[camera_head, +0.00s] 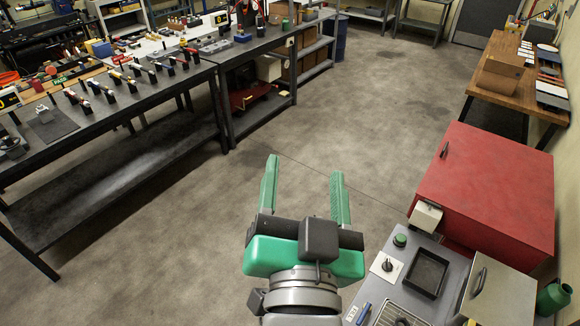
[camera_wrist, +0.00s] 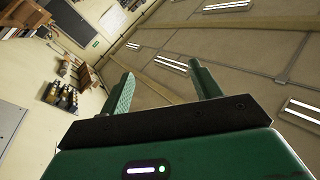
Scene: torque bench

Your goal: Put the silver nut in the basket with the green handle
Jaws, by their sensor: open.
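My gripper (camera_head: 304,168) is open and empty, held up over bare floor in the middle of the head view. Its two green fingers stand well apart. It also shows in the wrist view (camera_wrist: 162,70), where it faces the walls and ceiling and touches nothing. I cannot make out a silver nut or a basket with a green handle for certain. A dark wire grid (camera_head: 398,316) is cut off by the bottom edge at the right; I cannot tell whether it belongs to a basket.
A long dark bench (camera_head: 150,92) at the left carries several tools on stands and a grey metal part (camera_head: 12,146). At the lower right are a grey worktop with a black tray (camera_head: 427,272), a red cabinet (camera_head: 490,185) and a green container (camera_head: 553,297). The floor between is clear.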

